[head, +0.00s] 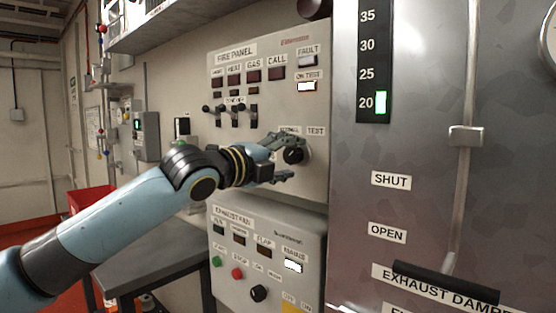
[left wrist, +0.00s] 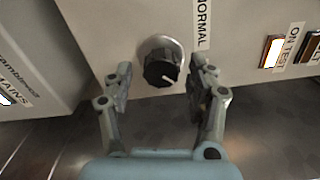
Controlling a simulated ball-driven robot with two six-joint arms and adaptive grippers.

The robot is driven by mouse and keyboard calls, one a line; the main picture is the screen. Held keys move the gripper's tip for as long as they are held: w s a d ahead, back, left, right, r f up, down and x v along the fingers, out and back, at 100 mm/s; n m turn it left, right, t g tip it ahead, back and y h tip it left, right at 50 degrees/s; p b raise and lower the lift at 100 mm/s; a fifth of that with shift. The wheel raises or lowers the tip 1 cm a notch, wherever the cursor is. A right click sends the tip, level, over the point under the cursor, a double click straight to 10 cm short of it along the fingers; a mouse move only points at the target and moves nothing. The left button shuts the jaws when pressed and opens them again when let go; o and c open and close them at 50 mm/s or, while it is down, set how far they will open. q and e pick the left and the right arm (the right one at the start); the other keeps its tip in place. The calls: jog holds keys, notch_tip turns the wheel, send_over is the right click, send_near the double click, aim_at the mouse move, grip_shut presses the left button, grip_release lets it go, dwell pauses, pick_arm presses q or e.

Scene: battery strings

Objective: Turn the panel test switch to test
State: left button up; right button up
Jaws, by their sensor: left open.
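The test switch is a black round knob (head: 294,156) on the grey fire panel (head: 225,150), below the NORMAL and TEST labels (head: 315,131). The NORMAL label is partly hidden by my finger in the head view. My left gripper (head: 291,160) is open, with its fingers on either side of the knob. The left wrist view shows the knob (left wrist: 160,69) between the spread fingers, with gaps on both sides. A small pale mark shows on the knob's lower right there, on the side away from the NORMAL label (left wrist: 201,24). The ON TEST lamp (head: 307,86) is lit.
Small toggle switches (head: 236,110) stand out left of the knob. The exhaust fan panel (head: 265,210) sits below, with buttons and another black knob (head: 258,293). A steel cabinet (head: 430,150) with a black-handled lever (head: 445,283) fills the right. A grey table (head: 150,268) stands lower left.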

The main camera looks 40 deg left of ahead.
aim_at(289, 157)
pick_arm(q)
jog(key=s, duration=0.4)
jog(key=shift+a, duration=0.25)
jog(key=shift+s, duration=0.75)
